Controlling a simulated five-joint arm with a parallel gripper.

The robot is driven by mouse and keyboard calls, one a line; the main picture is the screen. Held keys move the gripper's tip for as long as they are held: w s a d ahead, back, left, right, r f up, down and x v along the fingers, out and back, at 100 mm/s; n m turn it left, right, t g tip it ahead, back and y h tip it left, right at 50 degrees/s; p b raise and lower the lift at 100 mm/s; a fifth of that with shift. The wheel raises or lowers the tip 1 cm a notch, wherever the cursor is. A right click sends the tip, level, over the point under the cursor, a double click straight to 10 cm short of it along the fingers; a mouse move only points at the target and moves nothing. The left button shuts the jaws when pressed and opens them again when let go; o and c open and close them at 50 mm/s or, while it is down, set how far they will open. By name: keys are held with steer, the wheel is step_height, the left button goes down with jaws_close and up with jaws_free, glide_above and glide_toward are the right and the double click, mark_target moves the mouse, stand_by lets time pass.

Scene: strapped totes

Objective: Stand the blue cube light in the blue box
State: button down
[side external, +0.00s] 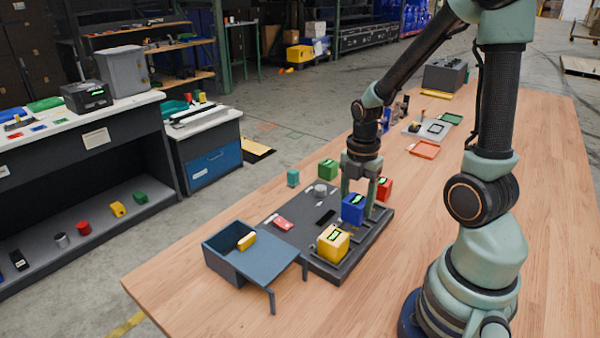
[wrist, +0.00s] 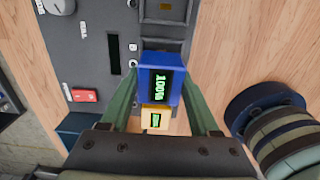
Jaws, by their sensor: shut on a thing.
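The blue cube light (side external: 353,208) has a dark display with green marks. In the wrist view the blue cube light (wrist: 146,74) shows a green "100%" reading. My gripper (side external: 358,203) is shut on it, with one green finger on each side in the wrist view (wrist: 160,88). The cube is over the dark grey panel (side external: 354,258); I cannot tell whether it touches the panel. The blue box (side external: 224,267) stands open at the panel's left end, with a flat blue flap toward the panel. A yellow block (side external: 246,241) is inside it.
A yellow cube light (side external: 333,243) sits on the panel close in front of the blue one. A red cube (side external: 384,188) is just behind my gripper, and a green cube (side external: 328,169) is behind the panel. A red-and-white piece (side external: 283,223) and a knob (side external: 320,190) are on the panel.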

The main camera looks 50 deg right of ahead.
mark_target(355, 215)
steer(key=shift+f, duration=1.75)
steer(key=shift+f, duration=0.2)
steer(key=shift+c, duration=0.6)
jaws_free()
